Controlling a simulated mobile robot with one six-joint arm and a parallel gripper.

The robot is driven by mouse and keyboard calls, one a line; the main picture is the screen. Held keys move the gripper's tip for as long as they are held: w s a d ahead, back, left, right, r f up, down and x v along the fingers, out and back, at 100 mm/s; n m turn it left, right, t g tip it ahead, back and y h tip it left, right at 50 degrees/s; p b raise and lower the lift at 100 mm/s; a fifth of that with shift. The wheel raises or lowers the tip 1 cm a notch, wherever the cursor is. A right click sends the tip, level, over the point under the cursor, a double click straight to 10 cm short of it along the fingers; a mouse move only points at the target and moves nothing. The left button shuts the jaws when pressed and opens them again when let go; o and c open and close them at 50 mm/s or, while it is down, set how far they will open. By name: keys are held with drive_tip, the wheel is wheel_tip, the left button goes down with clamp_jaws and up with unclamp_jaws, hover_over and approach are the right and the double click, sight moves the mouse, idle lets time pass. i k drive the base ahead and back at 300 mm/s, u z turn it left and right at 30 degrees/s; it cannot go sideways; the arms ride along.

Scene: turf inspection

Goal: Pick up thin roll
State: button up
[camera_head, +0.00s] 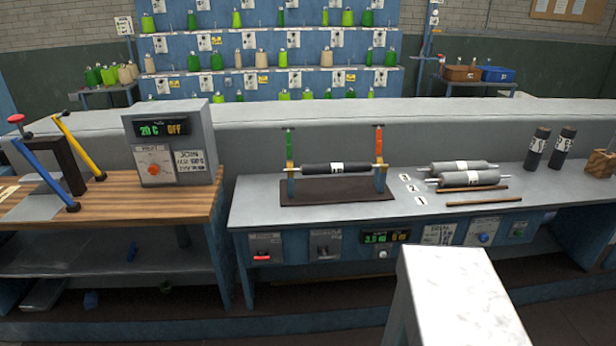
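A thin dark roll (322,169) with a white label lies level across a stand with a dark base (338,195), on the grey bench. Its shaft ends rest at two uprights, one with a green top (289,143) and one with an orange top (379,139). Two thicker grey rolls, a back one (440,168) and a front one (452,181), lie side by side to the right, with white labels and metal shaft ends. The dark roll looks the thinnest of the three. My gripper is not in view.
Two thin wooden rods (484,199) lie in front of the grey rolls. Two dark labelled cylinders (537,148) stand upright at the right, near a woven basket (601,163). A control box (171,140) stands on the left wooden table (130,205). White number cards lie beside the stand.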

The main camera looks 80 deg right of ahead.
sight(355, 167)
drive_tip(key=z, duration=0.65)
drive_tip(key=k, duration=0.1)
drive_tip(key=u, duration=1.55)
drive_tip(key=k, duration=2.25)
drive_tip(key=z, duration=0.75)
